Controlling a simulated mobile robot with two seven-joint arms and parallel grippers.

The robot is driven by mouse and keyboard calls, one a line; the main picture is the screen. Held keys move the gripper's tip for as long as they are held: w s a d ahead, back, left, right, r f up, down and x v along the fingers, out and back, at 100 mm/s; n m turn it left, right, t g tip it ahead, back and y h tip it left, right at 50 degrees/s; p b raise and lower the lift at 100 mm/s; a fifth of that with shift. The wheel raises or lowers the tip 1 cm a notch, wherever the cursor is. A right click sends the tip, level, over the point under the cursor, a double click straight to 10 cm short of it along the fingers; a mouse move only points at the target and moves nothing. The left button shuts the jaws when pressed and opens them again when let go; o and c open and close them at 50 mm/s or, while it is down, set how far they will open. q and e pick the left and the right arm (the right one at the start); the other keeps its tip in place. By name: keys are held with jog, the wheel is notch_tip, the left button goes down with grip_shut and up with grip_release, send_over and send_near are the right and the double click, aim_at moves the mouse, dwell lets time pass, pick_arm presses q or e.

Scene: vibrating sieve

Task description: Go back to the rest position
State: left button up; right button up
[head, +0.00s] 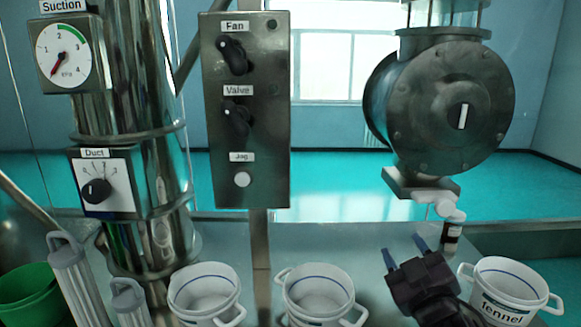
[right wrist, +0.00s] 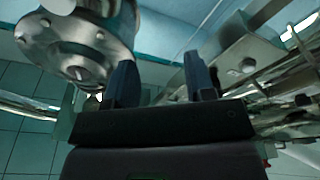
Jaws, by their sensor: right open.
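My right gripper (head: 405,258) is at the lower right of the head view, with its two blue fingers apart and nothing between them. It stands above the metal surface, left of the white pot labelled "fennel" (head: 505,287) and below the round metal valve housing (head: 450,105). In the right wrist view the open fingers (right wrist: 160,82) point up, apart and empty, with the round metal housing (right wrist: 75,45) at the upper left. My left gripper is not in view.
Two white pots (head: 205,290) (head: 318,292) stand at the front. The control panel (head: 245,110), a metal duct (head: 130,60) and a green bucket (head: 28,290) are further left. Space between the middle pot and my gripper is clear.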

jog(key=s+d+f+m+g+h, duration=0.25)
jog(key=s+f+g, duration=0.2)
jog(key=f, duration=0.35)
jog(key=s+d+f+m+g+h, duration=0.1)
jog(key=s+d+f+m+g, duration=0.25)
jog(key=s+f, duration=0.4)
jog(key=s+d+f+m+g, duration=0.1)
jog(key=s+f+g, duration=0.3)
jog(key=s+f, duration=0.3)
jog(key=s+d+f+g, duration=0.1)
jog(key=s+f+g, duration=0.3)
jog(key=s, duration=0.5)
jog(key=w+f+t+y, duration=0.1)
jog(key=w+f+t, duration=0.6)
jog(key=f, duration=0.3)
jog(key=shift+w+t, duration=0.35)
jog(key=shift+t, duration=0.05)
jog(key=shift+a+y, duration=0.15)
jog(key=shift+y, duration=0.1)
jog(key=shift+c, duration=0.7)
